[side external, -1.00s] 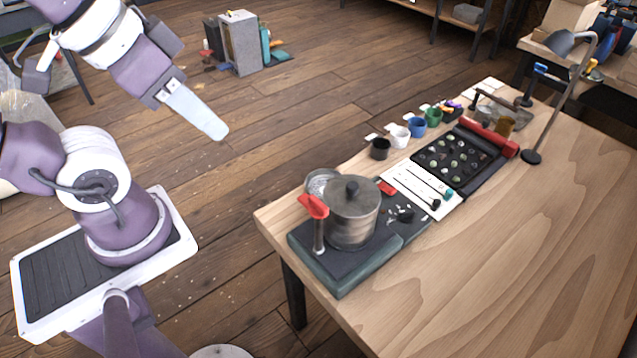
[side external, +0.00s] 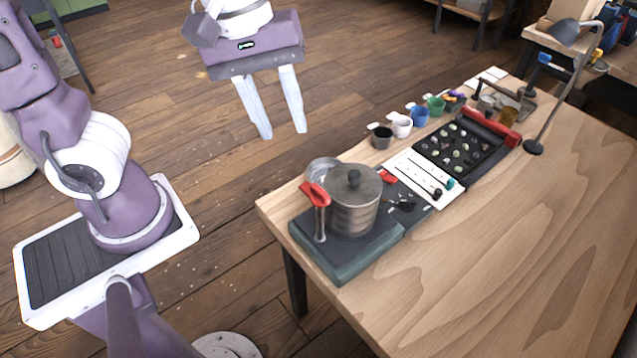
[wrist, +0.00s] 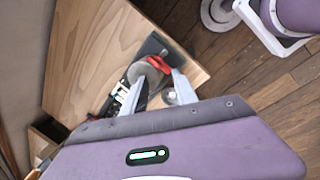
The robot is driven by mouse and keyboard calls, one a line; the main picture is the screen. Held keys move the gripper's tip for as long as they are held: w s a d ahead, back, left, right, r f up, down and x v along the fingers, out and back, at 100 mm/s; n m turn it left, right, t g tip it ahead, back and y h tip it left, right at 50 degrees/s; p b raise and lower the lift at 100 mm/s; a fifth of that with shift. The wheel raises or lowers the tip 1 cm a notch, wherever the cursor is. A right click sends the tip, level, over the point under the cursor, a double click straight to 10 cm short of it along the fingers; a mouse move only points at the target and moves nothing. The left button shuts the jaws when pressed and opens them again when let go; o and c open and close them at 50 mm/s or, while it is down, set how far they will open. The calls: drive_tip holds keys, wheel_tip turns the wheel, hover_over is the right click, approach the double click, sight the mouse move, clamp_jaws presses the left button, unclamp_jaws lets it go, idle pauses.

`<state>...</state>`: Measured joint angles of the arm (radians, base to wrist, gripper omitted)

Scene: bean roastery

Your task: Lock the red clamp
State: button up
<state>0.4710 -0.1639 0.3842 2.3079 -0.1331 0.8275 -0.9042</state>
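The red clamp (side external: 315,195) stands at the near left of a lidded metal pot (side external: 353,205) on a dark green base (side external: 345,264). Its red handle sits on top of a metal post. The clamp also shows in the wrist view (wrist: 160,65), beyond and between my fingers, beside the pot (wrist: 143,76). My gripper (side external: 286,134) is open and empty, with two pale fingers pointing down. It is in the air left of and above the table edge, apart from the clamp. In the wrist view my gripper (wrist: 153,75) also shows its fingers spread apart.
The wooden table (side external: 480,265) is bare at the front right. Behind the pot are a white card (side external: 424,178) with tools, a dark tray (side external: 460,148) of small pieces and several cups, including a blue one (side external: 419,117). A lamp (side external: 560,88) stands at the far right.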

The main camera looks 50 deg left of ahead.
sight(320, 190)
drive_tip(key=w+d+f+n, duration=0.1)
drive_tip(key=f+n, duration=0.1)
drive_tip(key=w+d+f+n+g+y, duration=0.1)
drive_tip(key=w+f+n, duration=0.1)
drive_tip(key=w+d+f+n, duration=0.1)
drive_tip(key=f+n, duration=0.2)
drive_tip(key=shift+w+g+y, duration=0.25)
drive_tip(key=shift+g+y, duration=0.15)
drive_tip(key=shift+n, duration=0.3)
wheel_tip(320, 190, down, 8)
drive_tip(key=shift+w+r, duration=0.1)
drive_tip(key=shift+r, duration=0.15)
drive_tip(key=shift+c, duration=0.2)
clamp_jaws()
